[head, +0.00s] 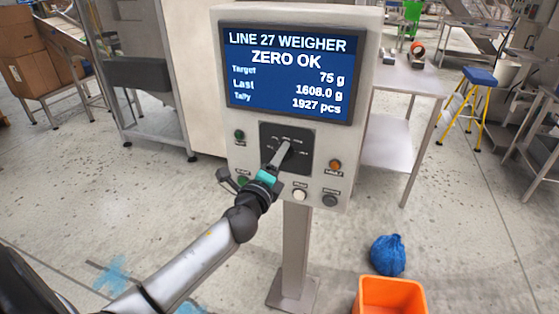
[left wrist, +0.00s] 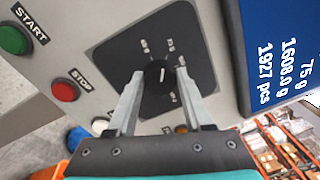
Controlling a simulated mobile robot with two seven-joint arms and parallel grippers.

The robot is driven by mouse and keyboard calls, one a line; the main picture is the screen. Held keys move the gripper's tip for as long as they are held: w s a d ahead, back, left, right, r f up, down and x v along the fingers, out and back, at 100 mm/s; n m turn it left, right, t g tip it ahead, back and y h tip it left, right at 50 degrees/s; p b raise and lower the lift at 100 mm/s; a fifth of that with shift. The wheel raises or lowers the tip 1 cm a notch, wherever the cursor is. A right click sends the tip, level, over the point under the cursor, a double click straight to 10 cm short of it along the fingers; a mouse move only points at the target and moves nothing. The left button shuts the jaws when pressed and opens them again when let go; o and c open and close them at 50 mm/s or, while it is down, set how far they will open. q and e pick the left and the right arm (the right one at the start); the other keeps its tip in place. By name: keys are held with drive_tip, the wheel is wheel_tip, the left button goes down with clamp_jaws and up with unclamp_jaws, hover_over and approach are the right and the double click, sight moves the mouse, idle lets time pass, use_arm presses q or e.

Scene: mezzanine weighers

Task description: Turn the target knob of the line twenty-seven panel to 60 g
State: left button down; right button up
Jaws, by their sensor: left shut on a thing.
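The line 27 panel (head: 366,60) stands upright on a post, its screen (head: 290,75) reading "LINE 27 WEIGHER", "ZERO OK", Target 75 g, Last 1608.0 g and Tally 1927 pcs. Below the screen is a dark dial plate (head: 304,165) with small marks around the knob. The black target knob (left wrist: 158,72) shows in the left wrist view between the fingertips, with a small white pointer line. In the head view my gripper hides it. My left gripper (head: 284,150) is shut on the knob; it also shows in the left wrist view (left wrist: 158,80). My right gripper is not in view.
A green START button (left wrist: 13,40) and a red STOP button (left wrist: 65,90) sit beside the dial. An orange button (head: 335,164) and a white button (head: 300,195) are also close. An orange bin (head: 392,298) and a blue bag (head: 387,255) are on the floor.

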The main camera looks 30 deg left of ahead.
use_arm(q)
drive_tip(key=n, duration=0.6)
drive_tip(key=shift+f, duration=0.1)
drive_tip(key=shift+n+y, duration=0.3)
drive_tip(key=shift+n, duration=0.2)
drive_tip(key=shift+c, duration=1.5)
unclamp_jaws()
drive_tip(key=v, duration=1.5)
